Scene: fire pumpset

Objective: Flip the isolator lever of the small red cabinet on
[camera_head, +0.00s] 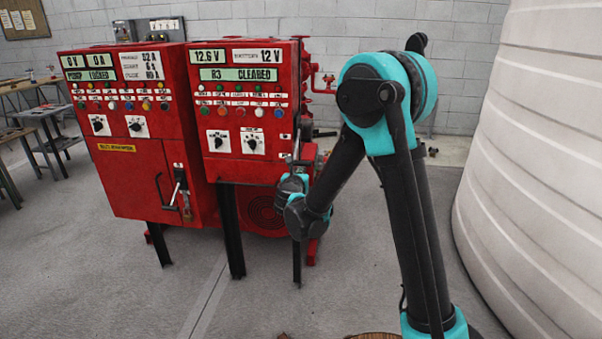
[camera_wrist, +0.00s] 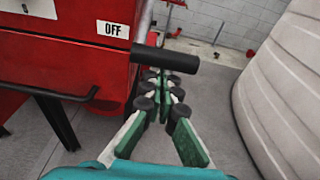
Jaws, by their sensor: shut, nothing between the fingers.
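The isolator lever's grey rod hangs down beside the label and ends in a black grip (camera_wrist: 165,61) pointing right. My gripper (camera_wrist: 164,85) is shut and empty, its fingers just below the grip in the picture; I cannot tell whether they touch it.
A larger red cabinet (camera_head: 130,130) with its own lever and padlock stands to the left. Red pump piping (camera_head: 322,80) is behind. A big white tank (camera_head: 535,150) bounds the right. Workbenches (camera_head: 45,125) stand far left. Open floor lies in front.

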